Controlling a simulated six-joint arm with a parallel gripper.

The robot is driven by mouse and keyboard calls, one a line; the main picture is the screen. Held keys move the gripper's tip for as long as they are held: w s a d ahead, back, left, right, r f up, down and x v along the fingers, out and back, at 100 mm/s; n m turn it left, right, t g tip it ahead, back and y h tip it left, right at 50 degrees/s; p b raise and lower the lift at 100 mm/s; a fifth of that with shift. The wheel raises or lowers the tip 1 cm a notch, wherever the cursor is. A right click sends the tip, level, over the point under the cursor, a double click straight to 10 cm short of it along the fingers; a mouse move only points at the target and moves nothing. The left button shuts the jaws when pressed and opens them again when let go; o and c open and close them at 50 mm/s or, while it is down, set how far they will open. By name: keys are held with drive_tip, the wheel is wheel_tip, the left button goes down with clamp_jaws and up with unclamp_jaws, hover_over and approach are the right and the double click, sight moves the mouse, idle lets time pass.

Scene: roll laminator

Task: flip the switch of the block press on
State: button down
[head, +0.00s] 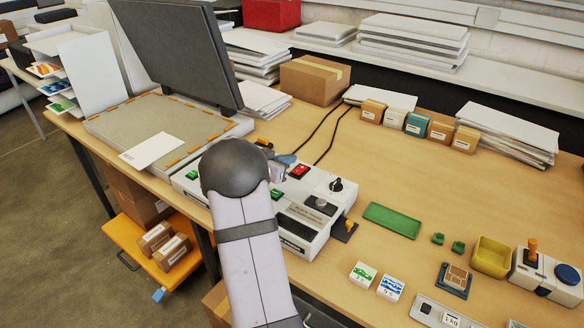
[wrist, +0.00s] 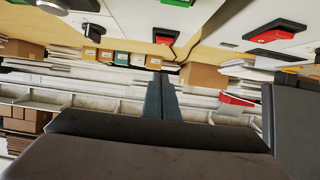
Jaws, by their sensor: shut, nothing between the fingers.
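My gripper (wrist: 161,84) is shut and empty, its two dark fingers together in the wrist view. In the head view my arm hides most of it. A white machine (head: 318,228) beside my arm carries a red switch (head: 299,171), a green switch (head: 276,194) and a black knob (head: 336,185). A second white unit (head: 188,184) with a green button (head: 193,174) lies to its left, partly hidden by my arm. The wrist view shows a red switch (wrist: 270,37) in a black frame on white housing, apart from my fingers.
A scanner-like device with a raised dark lid (head: 178,45) stands left of my arm. Black cables (head: 322,135) run behind the machine. A green tray (head: 392,220), a yellow bin (head: 491,257) and a white device with an orange lever (head: 532,250) stand right.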

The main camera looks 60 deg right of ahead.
sight(292, 181)
drive_tip(key=x, duration=0.3)
drive_tip(key=shift+d+p, duration=0.1)
drive_tip(key=shift+p, duration=0.2)
wheel_tip(292, 181, down, 2)
drive_tip(key=shift+f, duration=0.15)
drive_tip(key=shift+a+f+p, duration=0.15)
drive_tip(key=shift+f, duration=0.3)
drive_tip(key=shift+a+f+p, duration=0.15)
drive_tip(key=shift+a+f, duration=0.05)
drive_tip(key=shift+f, duration=0.25)
drive_tip(key=f+b, duration=0.1)
drive_tip(key=b, duration=0.1)
drive_tip(key=shift+a+f+h+b, duration=0.2)
drive_tip(key=shift+h+b, duration=0.1)
drive_tip(key=shift+b, duration=0.1)
drive_tip(key=shift+s+r, duration=0.15)
drive_tip(key=shift+r, duration=0.15)
drive_tip(key=shift+f, duration=0.1)
drive_tip(key=shift+p, duration=0.35)
